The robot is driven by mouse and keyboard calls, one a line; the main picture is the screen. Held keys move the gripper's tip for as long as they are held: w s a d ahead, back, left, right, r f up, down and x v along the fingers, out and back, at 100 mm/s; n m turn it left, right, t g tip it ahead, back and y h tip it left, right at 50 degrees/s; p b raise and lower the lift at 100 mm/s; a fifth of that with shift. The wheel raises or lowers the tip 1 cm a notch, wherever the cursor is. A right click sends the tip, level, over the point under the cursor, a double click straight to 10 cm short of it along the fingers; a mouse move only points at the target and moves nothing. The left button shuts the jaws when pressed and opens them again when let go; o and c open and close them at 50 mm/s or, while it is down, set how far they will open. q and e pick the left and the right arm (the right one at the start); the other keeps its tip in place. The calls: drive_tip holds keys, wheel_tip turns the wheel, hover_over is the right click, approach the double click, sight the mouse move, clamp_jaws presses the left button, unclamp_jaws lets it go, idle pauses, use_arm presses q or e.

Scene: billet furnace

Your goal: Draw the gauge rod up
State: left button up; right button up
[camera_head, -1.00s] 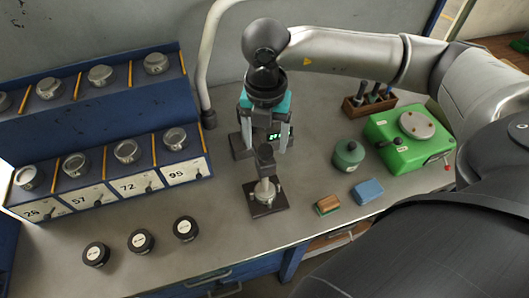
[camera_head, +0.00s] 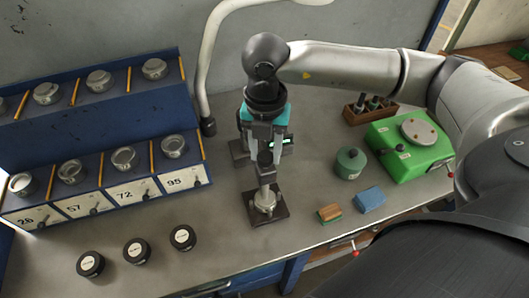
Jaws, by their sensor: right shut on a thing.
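The gauge stands at the middle of the bench, with a dark square base plate (camera_head: 283,214) and a small green digital display (camera_head: 287,140). A silvery metal piece (camera_head: 265,201) sits on the plate. My right gripper (camera_head: 265,153) reaches down over the gauge from above, its arm coming in from the right. Its two grey fingers are shut on the upper part of the gauge rod (camera_head: 265,167), directly above the metal piece. The fingers and wrist hide the rod's top and part of the gauge behind. I cannot tell whether the rod's lower end touches the metal piece. My left gripper is not in view.
A blue rack (camera_head: 100,135) with several metal pots stands left. Several black-lidded jars (camera_head: 137,250) are at the front left. A green pot (camera_head: 350,162), blue block (camera_head: 369,199), brush-like block (camera_head: 329,214) and green device (camera_head: 405,160) stand right. A pale curved pipe (camera_head: 207,75) rises behind.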

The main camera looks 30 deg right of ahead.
drive_tip(key=shift+c, duration=1)
wheel_tip(320, 180, up, 9)
drive_tip(key=p, duration=0.6)
drive_tip(key=o, duration=1.1)
wheel_tip(320, 180, up, 6)
drive_tip(key=p, duration=0.3)
drive_tip(key=shift+f, duration=0.1)
